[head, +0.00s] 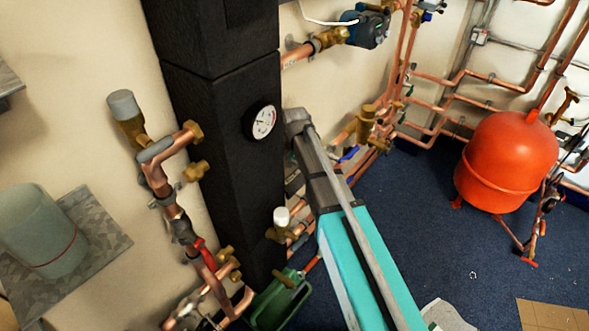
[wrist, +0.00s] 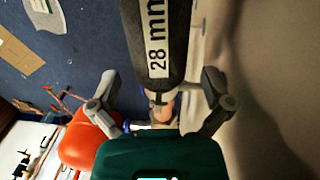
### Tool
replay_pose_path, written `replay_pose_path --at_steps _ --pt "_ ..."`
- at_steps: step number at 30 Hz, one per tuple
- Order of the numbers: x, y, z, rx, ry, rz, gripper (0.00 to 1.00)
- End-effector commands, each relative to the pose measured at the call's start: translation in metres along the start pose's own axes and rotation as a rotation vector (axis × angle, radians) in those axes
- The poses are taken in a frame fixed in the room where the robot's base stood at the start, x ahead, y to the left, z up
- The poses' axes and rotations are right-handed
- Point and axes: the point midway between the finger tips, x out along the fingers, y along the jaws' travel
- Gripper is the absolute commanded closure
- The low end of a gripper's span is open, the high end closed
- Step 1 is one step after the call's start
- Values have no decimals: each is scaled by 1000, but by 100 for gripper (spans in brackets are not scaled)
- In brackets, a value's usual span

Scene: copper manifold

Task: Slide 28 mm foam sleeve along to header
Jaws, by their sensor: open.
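The dark foam sleeve (wrist: 158,45) carries a white "28 mm" label and extends past the top of the wrist view. A short copper stretch (wrist: 160,108) shows just below its near end. My gripper (wrist: 160,88) is open, one finger on each side of the sleeve's lower end; I cannot tell whether either finger touches it. In the head view, a tall black insulated column (head: 222,130) with a round gauge (head: 262,121) stands left of my arm; it appears to be the header. I cannot make out the sleeve or fingers in the head view.
An orange vessel (head: 507,163) stands at the right on blue carpet (head: 430,215). Copper pipes with brass fittings (head: 195,130) project left of the column. A green container (head: 280,302) is low beside the column. A pale wall (wrist: 275,90) lies close right in the wrist view.

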Motion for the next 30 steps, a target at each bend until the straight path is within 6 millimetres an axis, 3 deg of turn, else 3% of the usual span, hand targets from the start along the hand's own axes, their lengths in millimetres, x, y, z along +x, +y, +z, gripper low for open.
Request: replay_pose_path --at_steps 10,26,30 --pt "25 0 0 0 0 0 0" --pt "28 0 0 0 0 0 0" --pt "28 0 0 0 0 0 26"
